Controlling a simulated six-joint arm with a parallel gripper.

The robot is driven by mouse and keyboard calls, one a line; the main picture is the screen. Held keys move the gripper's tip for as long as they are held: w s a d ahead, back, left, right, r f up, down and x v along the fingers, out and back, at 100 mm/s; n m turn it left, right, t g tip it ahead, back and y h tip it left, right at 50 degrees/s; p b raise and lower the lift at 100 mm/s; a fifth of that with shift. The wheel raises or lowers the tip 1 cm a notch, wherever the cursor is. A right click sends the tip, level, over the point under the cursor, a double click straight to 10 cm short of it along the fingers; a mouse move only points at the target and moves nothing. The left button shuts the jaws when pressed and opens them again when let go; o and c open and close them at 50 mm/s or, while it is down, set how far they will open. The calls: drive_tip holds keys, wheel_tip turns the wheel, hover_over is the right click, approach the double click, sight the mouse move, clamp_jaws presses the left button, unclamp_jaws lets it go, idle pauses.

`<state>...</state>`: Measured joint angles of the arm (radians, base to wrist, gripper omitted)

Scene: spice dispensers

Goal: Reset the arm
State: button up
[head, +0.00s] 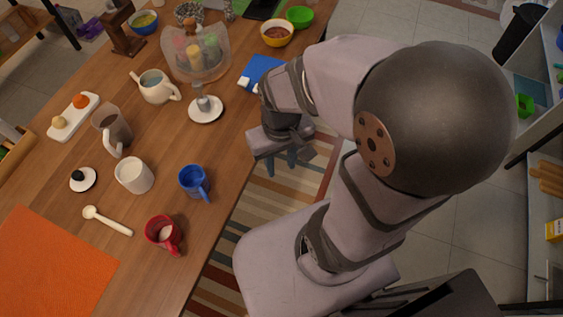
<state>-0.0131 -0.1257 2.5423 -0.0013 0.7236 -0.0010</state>
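My arm is folded at the right of the head view, bent beside the table's right edge. My gripper (281,162) points down just off that edge, above the striped rug. Its two fingers show as small bluish tips with a gap between them, and nothing is seen in that gap. Part of the gripper is hidden by its own body.
The wooden table (225,150) fills the left.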

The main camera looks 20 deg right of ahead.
drive_tip(key=shift+s+d+f, duration=0.1)
drive_tip(key=shift+s+d, duration=0.1)
drive_tip(key=shift+s, duration=0.05)
wheel_tip(320, 180, up, 5)
drive_tip(key=p, duration=0.5)
